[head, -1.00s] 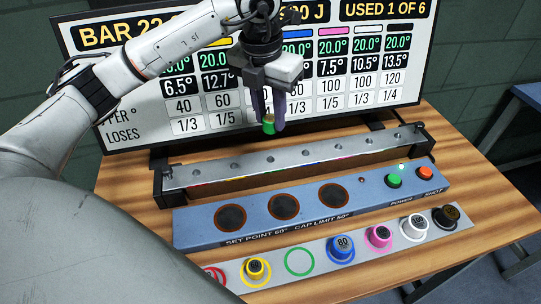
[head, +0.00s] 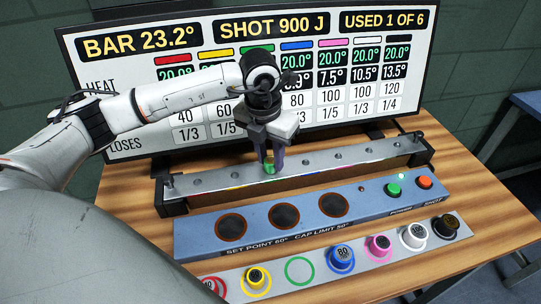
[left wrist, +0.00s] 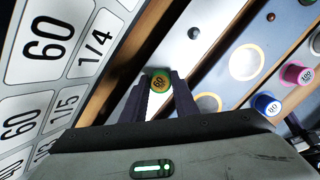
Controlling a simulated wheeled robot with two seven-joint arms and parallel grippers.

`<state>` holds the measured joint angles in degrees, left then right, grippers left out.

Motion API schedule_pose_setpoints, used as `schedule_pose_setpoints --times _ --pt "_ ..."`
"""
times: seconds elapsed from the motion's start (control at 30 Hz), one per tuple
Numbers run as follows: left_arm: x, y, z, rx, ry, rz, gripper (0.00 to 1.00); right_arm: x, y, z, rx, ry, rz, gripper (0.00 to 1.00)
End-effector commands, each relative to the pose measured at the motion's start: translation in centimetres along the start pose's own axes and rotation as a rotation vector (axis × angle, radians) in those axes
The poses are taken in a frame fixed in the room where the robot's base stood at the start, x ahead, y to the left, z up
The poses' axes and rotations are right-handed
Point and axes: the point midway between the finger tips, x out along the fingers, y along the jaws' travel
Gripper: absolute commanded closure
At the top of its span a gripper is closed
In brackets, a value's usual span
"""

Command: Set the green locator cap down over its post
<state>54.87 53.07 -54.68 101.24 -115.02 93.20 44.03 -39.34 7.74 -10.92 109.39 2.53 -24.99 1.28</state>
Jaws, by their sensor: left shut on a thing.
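My left gripper (head: 268,162) is shut on the small green locator cap (head: 269,166), low at the middle of the long metal bar (head: 340,158). Several small dark spots run along the bar. Whatever lies directly under the cap is hidden. My right gripper is not in view.
A blue control box (head: 380,210) with dark discs, a green button (head: 393,190) and an orange button (head: 424,182) lies in front of the bar. A front strip (head: 322,284) holds several coloured caps and an empty green ring (head: 299,271). A display (head: 400,80) stands behind.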

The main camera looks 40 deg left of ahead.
Motion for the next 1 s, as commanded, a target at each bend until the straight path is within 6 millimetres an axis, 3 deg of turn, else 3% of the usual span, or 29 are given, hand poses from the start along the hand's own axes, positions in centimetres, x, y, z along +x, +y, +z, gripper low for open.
schedule_pose_setpoints --times 0.07,0.1,0.2,0.6,1.0 --pt "0.4 0.0 0.0 0.001 -0.001 -0.001 1.0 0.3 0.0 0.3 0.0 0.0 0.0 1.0" --pt "0.2 0.0 0.0 0.001 0.0 -0.001 0.67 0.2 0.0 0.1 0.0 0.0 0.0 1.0" --pt "0.2 0.0 0.0 0.001 0.0 0.0 0.55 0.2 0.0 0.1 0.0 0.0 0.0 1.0" --pt "-0.8 -0.1 0.1 0.001 -0.002 -0.001 0.55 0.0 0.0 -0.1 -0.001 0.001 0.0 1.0" --pt "-8.9 0.0 0.1 0.001 -0.005 -0.001 0.55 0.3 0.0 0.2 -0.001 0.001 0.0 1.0"
